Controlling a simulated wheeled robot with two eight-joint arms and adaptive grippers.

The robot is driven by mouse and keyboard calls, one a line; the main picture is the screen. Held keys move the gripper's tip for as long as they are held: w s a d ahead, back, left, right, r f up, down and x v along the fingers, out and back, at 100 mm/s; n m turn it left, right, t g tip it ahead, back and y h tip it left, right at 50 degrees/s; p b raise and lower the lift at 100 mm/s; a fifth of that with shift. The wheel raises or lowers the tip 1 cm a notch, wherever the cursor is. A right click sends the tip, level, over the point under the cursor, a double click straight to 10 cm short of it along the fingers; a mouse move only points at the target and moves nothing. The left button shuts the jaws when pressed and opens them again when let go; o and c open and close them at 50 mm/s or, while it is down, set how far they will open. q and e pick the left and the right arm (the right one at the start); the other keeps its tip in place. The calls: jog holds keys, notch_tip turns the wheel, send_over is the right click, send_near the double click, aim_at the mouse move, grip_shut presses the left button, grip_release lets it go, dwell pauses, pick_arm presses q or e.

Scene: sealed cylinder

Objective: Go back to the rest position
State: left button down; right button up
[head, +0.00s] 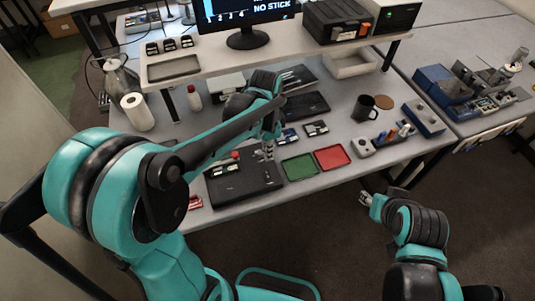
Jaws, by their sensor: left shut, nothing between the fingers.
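My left gripper (265,153) reaches over the table, its arm coming in from the left. Its fingers point down near the back right edge of a black case (243,184) and are shut with nothing between them. I cannot tell whether the fingertips touch the case. My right gripper (367,199) is in front of the table's front edge, over the floor. It is small in the picture, and I cannot tell whether it is open or shut.
A green tray (299,167) and a red tray (332,158) lie right of the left gripper. A black mug (364,108) stands behind them. A raised shelf (200,68) carries a monitor (246,20). A paper roll (137,112) stands at left. Floor is clear around the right gripper.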

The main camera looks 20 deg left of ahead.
dwell(0.5)
pick_arm(q)
jog(key=s+a+f+n+t+b, duration=0.5)
jog(key=s+f+n+t+b, duration=0.2)
jog(key=s+n+b, duration=0.3)
jog(key=n+b, duration=0.1)
jog(key=b, duration=0.2)
jog(key=shift+f+t, duration=0.4)
jog(key=shift+s, duration=0.1)
